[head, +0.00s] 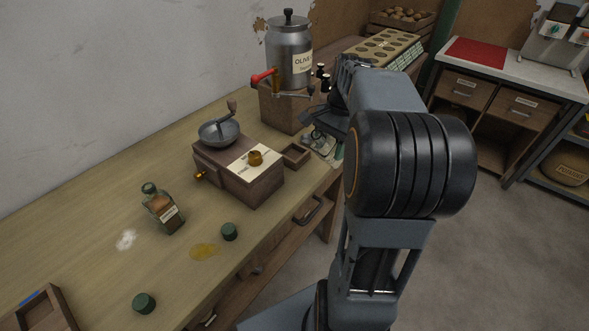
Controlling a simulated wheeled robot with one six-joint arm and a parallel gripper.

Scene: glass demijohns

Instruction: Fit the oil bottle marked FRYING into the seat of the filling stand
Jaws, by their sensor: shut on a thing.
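My gripper (325,120) is at the right of the filling stand, over the bench's right edge, partly hidden behind my own arm. It is shut on a glass bottle (320,145), of which only a pale lower part shows. Its label is hidden, so I cannot read FRYING on it. The filling stand (280,107) is a dark wooden block under a metal canister (290,58) labelled OLIVE, with a red-handled tap (264,77). The stand's seat is hidden behind the gripper. I cannot tell whether the bottle touches the stand.
A tray with holes (372,48) lies behind.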

